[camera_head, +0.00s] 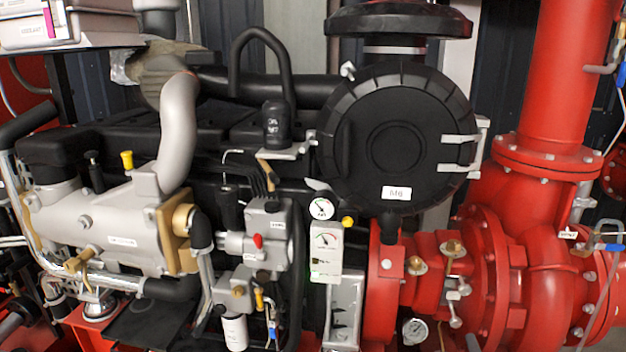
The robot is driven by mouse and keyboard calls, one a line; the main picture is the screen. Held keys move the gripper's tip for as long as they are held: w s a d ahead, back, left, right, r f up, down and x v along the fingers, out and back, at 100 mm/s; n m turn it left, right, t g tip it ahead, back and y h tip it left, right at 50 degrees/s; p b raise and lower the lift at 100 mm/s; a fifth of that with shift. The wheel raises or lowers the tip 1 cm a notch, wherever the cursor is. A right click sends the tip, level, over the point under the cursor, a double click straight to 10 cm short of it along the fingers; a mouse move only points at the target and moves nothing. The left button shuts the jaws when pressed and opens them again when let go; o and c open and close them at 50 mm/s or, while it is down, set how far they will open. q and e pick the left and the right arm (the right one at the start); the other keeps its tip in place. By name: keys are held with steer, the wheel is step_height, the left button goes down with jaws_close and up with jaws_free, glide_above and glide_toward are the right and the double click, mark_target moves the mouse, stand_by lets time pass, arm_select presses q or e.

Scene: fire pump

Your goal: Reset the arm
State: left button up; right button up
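Neither of my grippers nor my arms shows in the head view. The fire pump's engine fills the left and middle, with a silver-grey housing (110,230) at the left. A large round black cover (395,135) with a white label stands right of the middle. Two small round gauges sit below it, an upper gauge (321,208) and a lower gauge (326,239) on a pale box.
A thick red pipe (567,70) rises at the right from the red pump casing (550,270). A blue-handled valve (606,246) is at the right edge. A grey curved pipe (178,130) stands out on the engine. Little free room shows between the parts.

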steer(key=s+a+f+n+g+y, duration=0.1)
steer(key=s+a+f+n+g, duration=0.25)
steer(key=f, duration=0.55)
steer(key=s+a+f+n+g+y, duration=0.1)
steer(key=s+a+f+n+y, duration=0.2)
steer(key=a+f, duration=0.5)
steer(key=s+a+f+n+g, duration=0.25)
steer(key=s+f, duration=0.25)
steer(key=f, duration=0.6)
arm_select(q)
steer(key=shift+w+d+r, duration=0.1)
steer(key=shift+w+r, duration=0.1)
steer(key=shift+w, duration=0.1)
arm_select(e)
steer(key=s+a+f+n+g, duration=0.2)
steer(key=s+a+f+n, duration=0.2)
steer(key=s+f, duration=0.4)
steer(key=s+a+f+n+g, duration=0.2)
steer(key=s+a+f+n, duration=0.2)
steer(key=s+f, duration=0.4)
steer(key=s+a, duration=0.1)
steer(key=s, duration=0.4)
steer(key=shift+s+a+f+g+y, duration=0.2)
steer(key=shift+a+f+g+y, duration=0.1)
steer(key=shift+a+f+y, duration=0.1)
arm_select(q)
steer(key=shift+s, duration=0.1)
steer(key=shift+s+f, duration=0.3)
steer(key=shift+s, duration=0.5)
steer(key=shift+w, duration=0.15)
